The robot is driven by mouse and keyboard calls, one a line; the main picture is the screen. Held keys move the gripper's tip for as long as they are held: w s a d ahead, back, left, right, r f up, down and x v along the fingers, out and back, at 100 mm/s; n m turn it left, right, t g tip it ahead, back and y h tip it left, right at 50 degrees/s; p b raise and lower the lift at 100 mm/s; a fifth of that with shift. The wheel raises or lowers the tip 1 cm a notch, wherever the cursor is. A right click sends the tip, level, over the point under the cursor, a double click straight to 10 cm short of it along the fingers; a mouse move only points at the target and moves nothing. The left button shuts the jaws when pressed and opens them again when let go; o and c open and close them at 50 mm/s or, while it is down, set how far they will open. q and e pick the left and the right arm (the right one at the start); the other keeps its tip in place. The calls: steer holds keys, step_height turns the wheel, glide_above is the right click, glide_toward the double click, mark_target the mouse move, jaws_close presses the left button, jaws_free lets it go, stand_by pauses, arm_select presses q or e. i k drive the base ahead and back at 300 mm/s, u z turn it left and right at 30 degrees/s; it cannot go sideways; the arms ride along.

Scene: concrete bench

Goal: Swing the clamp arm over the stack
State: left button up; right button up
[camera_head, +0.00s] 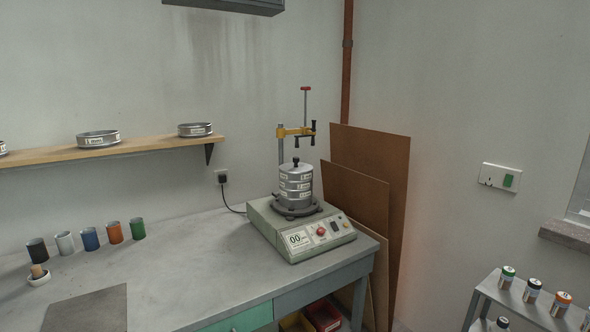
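The yellow clamp arm (295,131) sits high on a grey upright post (281,150) at the back left of a sieve shaker (300,232). It reaches right from the post and carries a vertical screw with a red T-handle (305,88) and black parts below. The stack (295,184) of silver sieves stands upright on the shaker, with a lid and black knob (295,162) on top. The screw appears slightly right of the knob, with a gap between arm and lid; I cannot tell its depth relative to the stack. Neither of my grippers is in view.
The shaker stands at the right end of the concrete bench (190,255). Several coloured cups (90,239) stand at the left. A shelf (130,149) above holds loose sieves. Brown boards (365,205) lean right of the shaker. A small rack (530,309) is at lower right.

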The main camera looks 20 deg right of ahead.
mark_target(281, 133)
steer(key=k, duration=0.65)
steer(key=z, duration=0.9)
steer(key=i, duration=1.75)
steer(key=u, duration=0.95)
steer(key=i, duration=0.3)
steer(key=u, duration=0.2)
